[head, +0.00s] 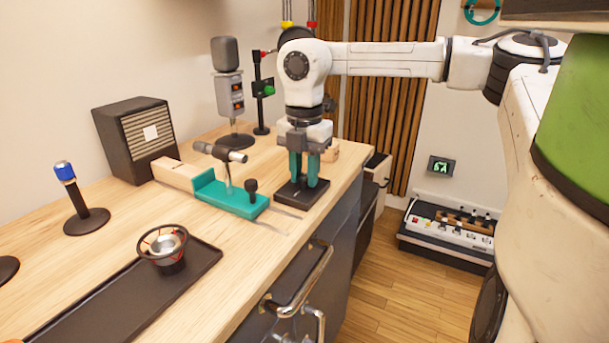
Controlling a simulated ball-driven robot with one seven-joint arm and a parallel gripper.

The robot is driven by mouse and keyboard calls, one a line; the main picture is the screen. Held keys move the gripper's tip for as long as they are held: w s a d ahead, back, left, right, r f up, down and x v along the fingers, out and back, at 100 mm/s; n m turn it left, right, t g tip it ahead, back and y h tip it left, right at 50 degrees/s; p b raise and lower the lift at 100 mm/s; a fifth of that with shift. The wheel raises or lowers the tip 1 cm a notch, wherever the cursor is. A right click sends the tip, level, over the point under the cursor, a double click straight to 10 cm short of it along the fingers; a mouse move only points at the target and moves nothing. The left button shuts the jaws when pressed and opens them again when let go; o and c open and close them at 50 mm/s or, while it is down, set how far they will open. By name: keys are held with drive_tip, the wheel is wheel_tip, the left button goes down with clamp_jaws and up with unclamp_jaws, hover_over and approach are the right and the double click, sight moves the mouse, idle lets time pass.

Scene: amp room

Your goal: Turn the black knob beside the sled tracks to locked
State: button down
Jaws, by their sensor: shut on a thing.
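My gripper (304,183) points straight down with its two teal fingers at a square black base (314,196) near the counter's front edge. The fingers are shut on the black knob on that base; the fingers mostly hide it, and its turned position cannot be told. The sled tracks (284,213) show as thin pale lines on the counter just left of the base. A teal sled (228,198) sits at their left, with a small black peg (251,191) standing on its near end.
A microphone-like stand (229,95) and a black post with a green clamp (262,90) stand behind. A speaker box (135,140), a blue-topped stand (72,195) and a dark tray (120,305) with a cup (164,249) are left. Drawer handles (305,285) stick out in front.

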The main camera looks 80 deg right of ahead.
sight(304, 174)
drive_tip(key=shift+m, duration=0.6)
drive_tip(key=c, duration=0.9)
unclamp_jaws()
drive_tip(key=shift+o, duration=0.2)
wheel_tip(304, 174, up, 11)
drive_tip(key=p, duration=0.1)
drive_tip(key=shift+f, duration=0.1)
